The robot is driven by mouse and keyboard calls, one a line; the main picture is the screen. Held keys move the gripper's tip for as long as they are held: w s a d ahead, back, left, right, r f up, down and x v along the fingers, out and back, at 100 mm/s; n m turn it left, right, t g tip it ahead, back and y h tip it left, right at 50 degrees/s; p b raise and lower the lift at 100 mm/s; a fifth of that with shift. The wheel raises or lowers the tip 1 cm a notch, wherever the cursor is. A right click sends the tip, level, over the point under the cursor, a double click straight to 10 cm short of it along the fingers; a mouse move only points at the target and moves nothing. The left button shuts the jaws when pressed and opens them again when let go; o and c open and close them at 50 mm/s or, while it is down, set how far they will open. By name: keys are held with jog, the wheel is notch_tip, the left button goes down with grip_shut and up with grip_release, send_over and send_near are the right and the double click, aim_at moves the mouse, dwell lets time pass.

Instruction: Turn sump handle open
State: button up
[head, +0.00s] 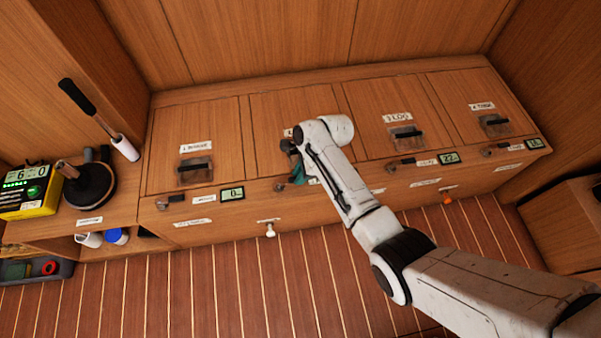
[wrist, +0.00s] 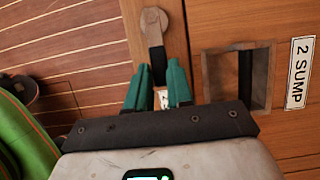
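The sump handle (wrist: 153,25) is a small grey metal lever with a round end, in the wrist view left of the "2 SUMP" label (wrist: 300,72). Its shaft runs down between my two teal fingertips. My gripper (wrist: 159,75) has its fingers close against both sides of the shaft, with no clear gap showing. A pale piece shows deeper between the fingers. In the head view my gripper (head: 294,174) is at the front edge of the second locker (head: 265,150); my arm hides the handle and part of the label there.
A square recess (wrist: 235,80) lies right of the handle. Similar lockers carry small levers and displays (head: 232,193). White (head: 269,230) and orange (head: 447,198) knobs stick out below. A yellow meter (head: 30,190) and a black-handled tool (head: 100,120) are at left. The plank floor is clear.

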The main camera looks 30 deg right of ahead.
grip_shut()
jog(key=shift+s+r, duration=0.1)
